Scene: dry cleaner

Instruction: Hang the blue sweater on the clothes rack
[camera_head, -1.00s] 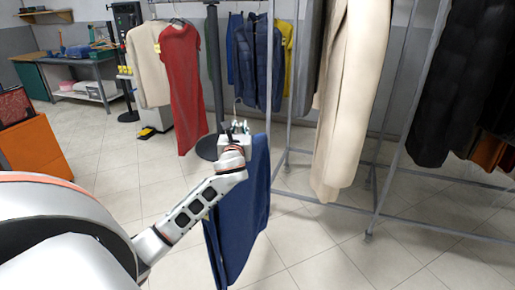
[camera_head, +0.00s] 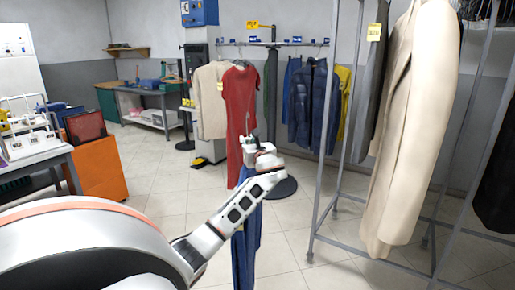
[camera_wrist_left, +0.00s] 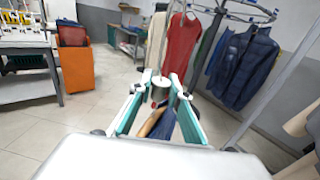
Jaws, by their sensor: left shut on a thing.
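My left gripper (camera_head: 262,148) is shut on the hanger of a blue garment (camera_head: 246,240), which hangs below it, partly hidden by my arm. I take this garment to be the blue sweater. In the left wrist view the gripper (camera_wrist_left: 160,95) closes around the hanger, and a bit of the blue garment (camera_wrist_left: 163,124) shows below. The clothes rack ahead carries a red dress (camera_head: 240,110), a beige garment (camera_head: 211,98) and a dark blue puffer jacket (camera_head: 312,107). Its rail (camera_wrist_left: 248,14) looks round in the left wrist view. My right gripper is not in view.
A metal-framed rack (camera_head: 327,180) with a long cream coat (camera_head: 410,130) stands close on the right. An orange cabinet (camera_head: 97,160) and a table with equipment (camera_head: 40,160) are on the left. The tiled floor between is clear.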

